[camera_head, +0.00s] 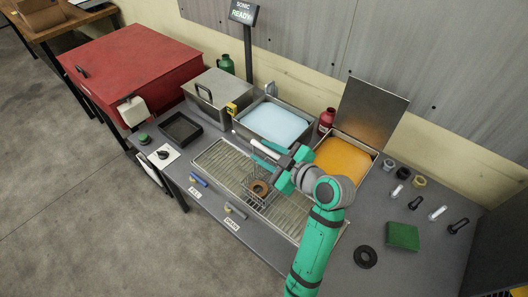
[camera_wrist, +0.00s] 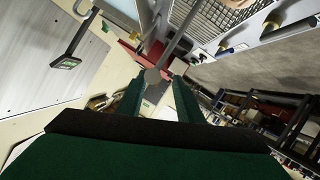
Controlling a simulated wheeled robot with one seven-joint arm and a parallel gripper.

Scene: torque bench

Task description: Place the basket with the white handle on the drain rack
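A wire basket (camera_head: 258,192) with a brown ring-shaped part in it appears over the drain rack (camera_head: 217,160) in the head view; I cannot tell whether it rests there. A white handle bar (camera_head: 264,146) lies beside my gripper (camera_head: 268,158). In the wrist view, my gripper (camera_wrist: 158,80) has its two green fingers apart, with a clear gap between them. A grey rod (camera_wrist: 175,42) runs up from near the fingertips toward wire mesh (camera_wrist: 222,14). I cannot tell whether the fingers touch the rod. My arm hides part of the rack and basket.
A blue-liquid tank (camera_head: 275,124) and an orange-liquid tank (camera_head: 342,161) stand behind the rack. A lidded metal box (camera_head: 213,94), a black tray (camera_head: 180,129) and a red chest (camera_head: 130,70) are left. Small fittings and a green block (camera_head: 403,236) lie right.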

